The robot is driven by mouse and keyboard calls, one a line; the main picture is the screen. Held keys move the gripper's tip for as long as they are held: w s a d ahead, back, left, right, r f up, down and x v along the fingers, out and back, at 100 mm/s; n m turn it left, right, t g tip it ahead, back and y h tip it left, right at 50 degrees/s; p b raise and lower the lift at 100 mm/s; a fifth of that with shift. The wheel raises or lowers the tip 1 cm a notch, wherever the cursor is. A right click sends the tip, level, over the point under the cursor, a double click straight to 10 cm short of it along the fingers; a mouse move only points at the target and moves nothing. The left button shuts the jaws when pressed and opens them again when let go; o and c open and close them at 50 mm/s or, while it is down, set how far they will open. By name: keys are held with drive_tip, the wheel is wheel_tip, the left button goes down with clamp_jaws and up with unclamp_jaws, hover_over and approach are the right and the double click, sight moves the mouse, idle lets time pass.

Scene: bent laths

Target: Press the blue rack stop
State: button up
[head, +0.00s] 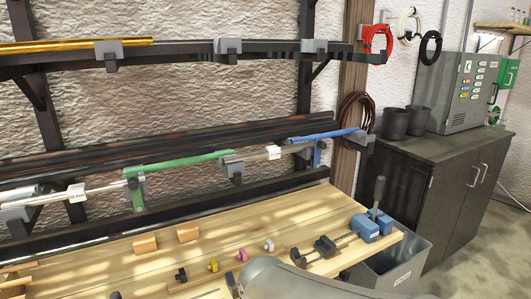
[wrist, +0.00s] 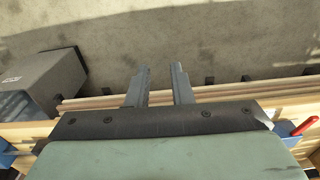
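In the head view, the blue rack stop (head: 316,154) is on the lower wall rack, at the right part of the rail. A blue lath-like bar (head: 325,135) runs just above it, and the two look close together. A green rack stop (head: 136,192) sits further left on the same rack, under a green bar (head: 185,161). My gripper (wrist: 160,78) shows only in the wrist view, with its two fingers apart and nothing between them. It is away from the rack, and the blue stop is not visible in the wrist view.
A wooden workbench (head: 210,232) lies below the rack, with small coloured clamps and a blue vise (head: 365,228) on it. A grey bin (head: 395,266) stands at its right end. A dark cabinet (head: 430,180) is further right. My arm shows at the bottom of the head view.

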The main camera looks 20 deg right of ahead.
drive_tip(key=shift+w+r, duration=0.15)
drive_tip(key=shift+w, duration=0.15)
clamp_jaws()
drive_tip(key=w+d+r+m+t+y, duration=0.2)
drive_tip(key=w+d+r+m, duration=0.15)
drive_tip(key=w, duration=0.35)
drive_tip(key=w+d+r+m+t+y+p, duration=0.1)
drive_tip(key=w+d+r+m+y, duration=0.25)
drive_tip(key=w, duration=0.25)
drive_tip(key=w+d+r+m+t+y, duration=0.2)
drive_tip(key=w+d+r+m, duration=0.1)
drive_tip(key=w+d, duration=0.3)
drive_tip(key=d+r+m+t+h, duration=0.1)
drive_tip(key=d+r+m+t, duration=0.2)
drive_tip(key=d, duration=1.2)
drive_tip(key=w+d+r+m+t+h, duration=0.1)
drive_tip(key=d+r+m+t, duration=0.2)
drive_tip(key=d+r+t, duration=0.6)
drive_tip(key=d, duration=0.6)
drive_tip(key=shift+w+d+m+p, duration=0.2)
drive_tip(key=shift+d+m+p, duration=0.1)
drive_tip(key=shift+p, duration=0.05)
drive_tip(key=shift+r, duration=0.1)
